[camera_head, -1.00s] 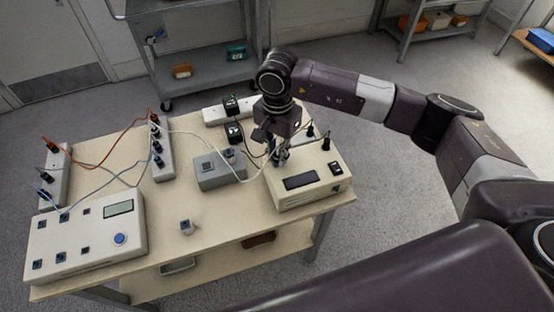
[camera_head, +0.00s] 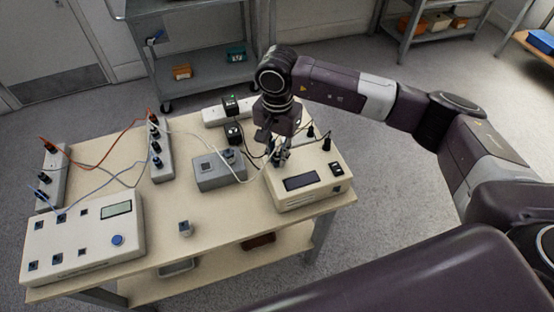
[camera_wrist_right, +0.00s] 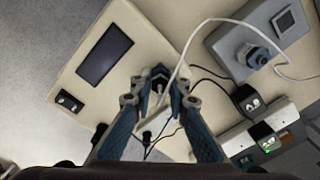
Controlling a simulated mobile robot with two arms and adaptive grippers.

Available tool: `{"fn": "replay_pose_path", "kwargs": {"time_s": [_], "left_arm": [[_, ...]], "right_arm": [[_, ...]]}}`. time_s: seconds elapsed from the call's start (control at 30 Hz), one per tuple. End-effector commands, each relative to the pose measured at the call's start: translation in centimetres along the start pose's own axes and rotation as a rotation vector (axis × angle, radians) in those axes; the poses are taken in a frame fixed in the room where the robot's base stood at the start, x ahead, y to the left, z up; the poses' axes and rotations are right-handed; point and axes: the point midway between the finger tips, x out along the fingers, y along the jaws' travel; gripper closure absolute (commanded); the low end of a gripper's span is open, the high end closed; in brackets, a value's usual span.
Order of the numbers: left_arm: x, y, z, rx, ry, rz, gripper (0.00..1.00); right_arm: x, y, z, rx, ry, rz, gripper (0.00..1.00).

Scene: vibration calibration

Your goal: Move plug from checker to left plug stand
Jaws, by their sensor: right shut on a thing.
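The beige box with a dark display (camera_head: 314,181), which I take as the checker, stands at the table's right; its top also shows in the wrist view (camera_wrist_right: 75,85). My right gripper (camera_head: 281,158) points down at its rear left. In the wrist view the blue-grey fingers (camera_wrist_right: 160,100) are shut on a small pale plug (camera_wrist_right: 152,122) with a white cable, close over a dark socket. Whether the plug is still seated there I cannot tell. The left plug stand (camera_head: 45,194) is a grey upright strip at the table's far left, with red-cable and blue-cable plugs. My left gripper is out of view.
A second plug stand (camera_head: 162,168) stands right of the left one. A white box with a blue button (camera_head: 85,240) fills the front left. Loose cables cross the table.

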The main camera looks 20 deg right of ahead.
Motion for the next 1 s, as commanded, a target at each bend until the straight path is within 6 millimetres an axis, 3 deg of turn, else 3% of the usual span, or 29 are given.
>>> {"fn": "replay_pose_path", "kwargs": {"time_s": [1.0], "left_arm": [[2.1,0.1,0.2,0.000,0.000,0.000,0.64]], "right_arm": [[0.1,0.0,0.0,-0.204,0.000,0.000,1.00]]}}
